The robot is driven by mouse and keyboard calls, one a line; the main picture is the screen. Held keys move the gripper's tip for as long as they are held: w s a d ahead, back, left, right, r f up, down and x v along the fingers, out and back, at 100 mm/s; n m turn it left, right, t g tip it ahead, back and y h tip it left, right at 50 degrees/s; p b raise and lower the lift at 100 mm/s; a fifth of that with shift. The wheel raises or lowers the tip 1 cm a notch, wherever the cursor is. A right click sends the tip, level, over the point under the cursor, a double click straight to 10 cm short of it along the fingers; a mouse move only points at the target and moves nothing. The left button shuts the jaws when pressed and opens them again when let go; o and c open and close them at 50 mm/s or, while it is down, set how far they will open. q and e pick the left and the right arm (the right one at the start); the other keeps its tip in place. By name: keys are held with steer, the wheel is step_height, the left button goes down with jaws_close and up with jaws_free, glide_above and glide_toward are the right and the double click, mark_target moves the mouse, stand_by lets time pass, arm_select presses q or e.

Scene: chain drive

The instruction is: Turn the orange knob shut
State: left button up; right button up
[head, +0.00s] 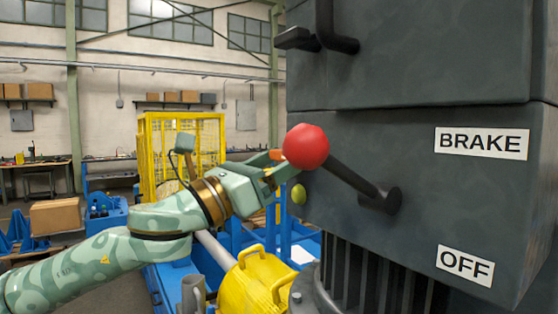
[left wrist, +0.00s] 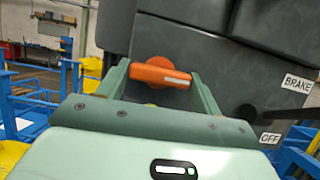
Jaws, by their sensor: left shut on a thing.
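The orange knob (left wrist: 160,73) is on the dark grey machine housing (left wrist: 205,48) and carries a pale stripe along its bar, which lies nearly level in the left wrist view. My left gripper (left wrist: 158,78) has a finger at each end of the bar and is shut on it. In the head view only a small piece of the orange knob (head: 276,155) shows; the red ball and my left gripper (head: 279,172) hide the rest. My right gripper is in neither view.
A dark lever (head: 352,180) with a red ball (head: 306,147) juts out close to my left gripper. A yellow-green button (head: 298,194) sits just below. BRAKE (head: 481,142) and OFF (head: 465,265) labels are on the housing. A yellow handled part (head: 258,285) stands below my arm.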

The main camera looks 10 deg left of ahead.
arm_select(q)
steer(key=shift+r+n+t+y+p, duration=0.2)
steer(key=shift+n+t+y+p, duration=0.2)
steer(key=shift+n+p, duration=0.45)
steer(key=n+y+p, duration=0.1)
steer(key=n+p, duration=0.2)
steer(key=n+t+y+p, duration=0.1)
steer(key=n+y+p, duration=0.1)
steer(key=n+p, duration=0.1)
steer(key=n+t+y+p, duration=0.1)
steer(key=n+p, duration=0.2)
steer(key=n, duration=0.1)
steer(key=shift+s+d+r+y+p, duration=0.15)
steer(key=shift+s+r+y+p, duration=0.05)
steer(key=shift+r+y+p, duration=0.1)
steer(key=n+y+p, duration=0.1)
steer(key=n+p, duration=0.3)
steer(key=p, duration=0.3)
steer(key=n+g+y+p, duration=0.1)
steer(key=n+y+p, duration=0.1)
steer(key=n+p, duration=0.3)
steer(key=shift+p, duration=0.95)
steer(key=shift+f+n+g+y+p, duration=0.1)
steer(key=shift+n+g+y+p, duration=0.3)
steer(key=shift+n+p, duration=0.45)
steer(key=o, duration=1)
steer(key=shift+f, duration=0.1)
